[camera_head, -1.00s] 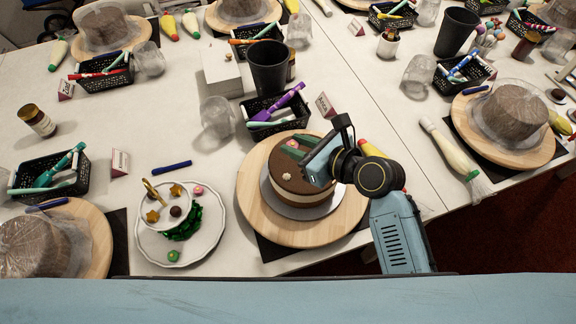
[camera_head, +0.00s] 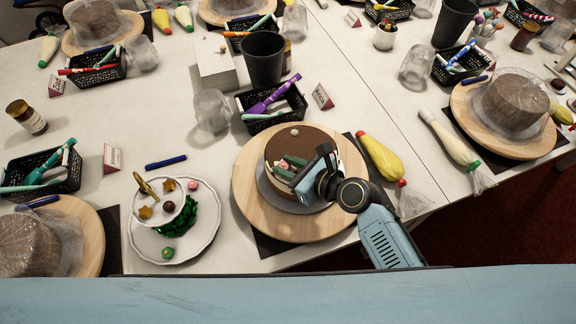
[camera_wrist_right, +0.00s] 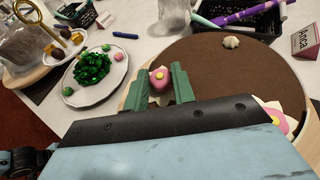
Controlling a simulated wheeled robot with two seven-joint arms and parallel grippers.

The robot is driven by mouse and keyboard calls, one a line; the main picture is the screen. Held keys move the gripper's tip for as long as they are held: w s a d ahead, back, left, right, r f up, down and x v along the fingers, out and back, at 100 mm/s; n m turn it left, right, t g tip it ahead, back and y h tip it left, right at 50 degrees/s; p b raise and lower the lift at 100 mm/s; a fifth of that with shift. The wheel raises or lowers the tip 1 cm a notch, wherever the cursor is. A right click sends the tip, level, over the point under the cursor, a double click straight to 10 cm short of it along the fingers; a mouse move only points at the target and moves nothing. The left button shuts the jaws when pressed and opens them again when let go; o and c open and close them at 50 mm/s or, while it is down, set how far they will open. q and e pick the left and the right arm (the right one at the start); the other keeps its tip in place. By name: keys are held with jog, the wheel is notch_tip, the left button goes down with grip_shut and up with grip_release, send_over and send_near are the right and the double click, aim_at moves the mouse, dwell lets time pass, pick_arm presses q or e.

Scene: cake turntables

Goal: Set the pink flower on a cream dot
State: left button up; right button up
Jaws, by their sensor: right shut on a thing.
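The chocolate-topped cake (camera_head: 311,143) stands on the round wooden turntable (camera_head: 250,205). My right gripper (camera_head: 283,171) is low over the cake's near left part. In the right wrist view, its green fingers (camera_wrist_right: 159,86) are shut on the pink flower (camera_wrist_right: 158,76), which has a yellow centre. A pale patch shows just under the flower; whether they touch is unclear. A cream dot (camera_head: 294,132) sits clear near the cake's far edge, and it also shows in the right wrist view (camera_wrist_right: 231,42). My left gripper is out of view.
A white plate (camera_head: 145,238) with a small stand, green leaves and sweets is left of the turntable. A black basket of pens (camera_head: 262,122) and a clear cup (camera_head: 211,110) stand behind. A yellow piping bag (camera_head: 381,158) lies right of the cake.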

jog(key=shift+f, duration=0.15)
jog(key=o, duration=0.9)
jog(key=shift+s+d+r, duration=0.2)
jog(key=shift+r, duration=0.1)
jog(key=p+v, duration=0.1)
jog(key=v, duration=1)
jog(key=shift+s+d+r, duration=0.1)
jog(key=shift+d, duration=0.05)
